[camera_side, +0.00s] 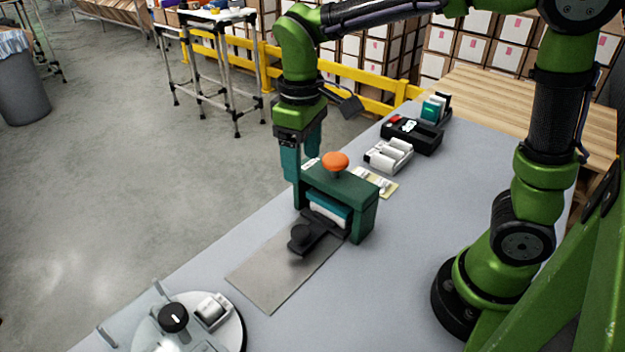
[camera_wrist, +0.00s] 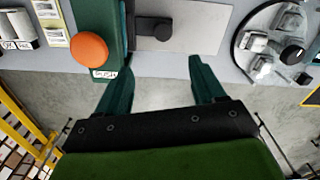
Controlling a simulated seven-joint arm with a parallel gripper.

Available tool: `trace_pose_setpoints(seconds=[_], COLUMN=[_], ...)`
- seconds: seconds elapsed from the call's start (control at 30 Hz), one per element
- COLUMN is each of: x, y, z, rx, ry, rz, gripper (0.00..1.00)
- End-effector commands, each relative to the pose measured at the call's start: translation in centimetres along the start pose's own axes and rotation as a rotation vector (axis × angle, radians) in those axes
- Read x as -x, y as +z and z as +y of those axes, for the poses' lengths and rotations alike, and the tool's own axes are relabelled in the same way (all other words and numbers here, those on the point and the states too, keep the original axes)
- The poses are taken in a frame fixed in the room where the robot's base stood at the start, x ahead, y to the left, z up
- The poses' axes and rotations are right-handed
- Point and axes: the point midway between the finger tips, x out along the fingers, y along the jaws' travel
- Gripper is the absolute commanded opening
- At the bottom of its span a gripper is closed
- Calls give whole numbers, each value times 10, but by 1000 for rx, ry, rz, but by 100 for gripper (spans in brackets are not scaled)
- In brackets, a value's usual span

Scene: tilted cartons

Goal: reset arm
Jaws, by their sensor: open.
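My gripper (camera_wrist: 160,75) is open, with its two dark green fingers apart and nothing between them in the wrist view. In the side view my gripper (camera_side: 304,165) points down at the far left edge of the table, beside a dark green press-like device (camera_side: 363,212). The device has an orange knob (camera_side: 335,161) on top, and the knob also shows in the wrist view (camera_wrist: 89,50) beside a label reading PUSH. One finger overlaps the device's edge in the side view; I cannot tell whether they touch.
A grey plate (camera_side: 262,275) with a black piece (camera_side: 303,238) lies before the device. A round turntable (camera_side: 232,333) stands at the near left. White rolls (camera_side: 388,155) and a black box (camera_side: 412,136) stand behind. The table's right middle is clear.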

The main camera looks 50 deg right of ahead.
Motion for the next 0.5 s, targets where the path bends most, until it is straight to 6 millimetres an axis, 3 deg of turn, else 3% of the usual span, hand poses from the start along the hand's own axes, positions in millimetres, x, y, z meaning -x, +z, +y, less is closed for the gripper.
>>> trace_pose_setpoints(seconds=[0.23, 0.5], x=[-10, 10], y=[3, 56], z=[-2, 11], rx=[-65, -338], ry=[-18, -126], rz=[36, 290], gripper=[69, 69])
